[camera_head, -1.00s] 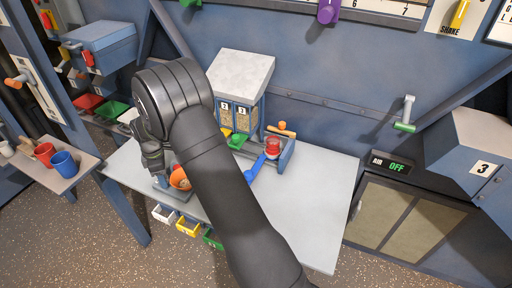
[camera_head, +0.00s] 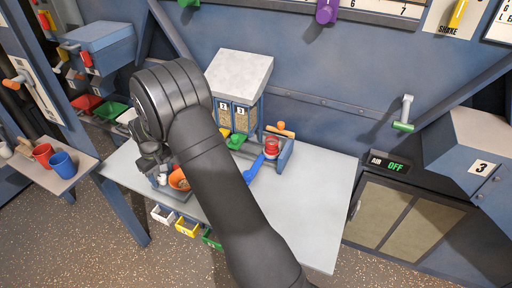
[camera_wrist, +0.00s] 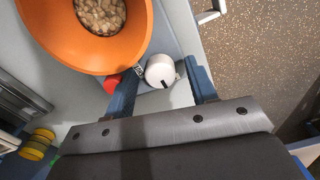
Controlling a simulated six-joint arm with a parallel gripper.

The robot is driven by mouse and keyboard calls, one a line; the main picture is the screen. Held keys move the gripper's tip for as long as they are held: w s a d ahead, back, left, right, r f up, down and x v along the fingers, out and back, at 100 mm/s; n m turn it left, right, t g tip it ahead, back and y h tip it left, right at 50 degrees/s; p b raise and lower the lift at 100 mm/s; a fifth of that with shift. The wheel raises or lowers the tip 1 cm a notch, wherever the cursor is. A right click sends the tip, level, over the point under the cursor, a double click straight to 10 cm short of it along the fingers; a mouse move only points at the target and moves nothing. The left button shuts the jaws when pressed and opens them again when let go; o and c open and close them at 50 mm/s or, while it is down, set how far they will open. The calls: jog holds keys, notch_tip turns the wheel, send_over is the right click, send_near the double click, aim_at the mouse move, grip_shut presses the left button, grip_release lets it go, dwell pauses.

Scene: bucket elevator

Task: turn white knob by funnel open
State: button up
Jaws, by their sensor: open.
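The white knob (camera_wrist: 160,71) shows in the wrist view as a round white cap with a dark mark on its edge. It sits just beside the orange funnel (camera_wrist: 92,50), which holds pale granules. My gripper (camera_wrist: 163,68) is open, with one blue finger on each side of the knob. I cannot tell whether the fingers touch it. In the head view the orange funnel (camera_head: 179,180) is partly hidden behind my arm, and the small white knob (camera_head: 162,179) shows at its left.
A red part (camera_wrist: 112,83) lies close to the left finger. A yellow round part (camera_wrist: 38,145) is at lower left. In the head view, the grey table (camera_head: 325,205) is clear at right, and small bins (camera_head: 187,226) hang at its front edge.

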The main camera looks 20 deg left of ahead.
jog(key=m, duration=0.2)
jog(key=shift+m, duration=0.4)
notch_tip(320, 180, up, 17)
jog(key=n, duration=2.3)
send_over(162, 177)
notch_tip(162, 177, down, 7)
notch_tip(162, 177, up, 9)
jog(key=w+d+f+m+t+h, duration=0.1)
jog(key=w+d+f+m+h, duration=0.1)
jog(key=w+d, duration=0.3)
jog(key=w+d+f+m+t+h, duration=0.1)
jog(key=w+d, duration=0.5)
jog(key=d, duration=0.8)
jog(key=w+d+f+m+t+h, duration=0.1)
jog(key=w+d+f+m+h, duration=0.3)
jog(key=d, duration=0.5)
notch_tip(162, 177, down, 2)
jog(key=shift+w+d+h, duration=0.2)
jog(key=shift+w+h, duration=0.2)
jog(key=shift+w, duration=0.35)
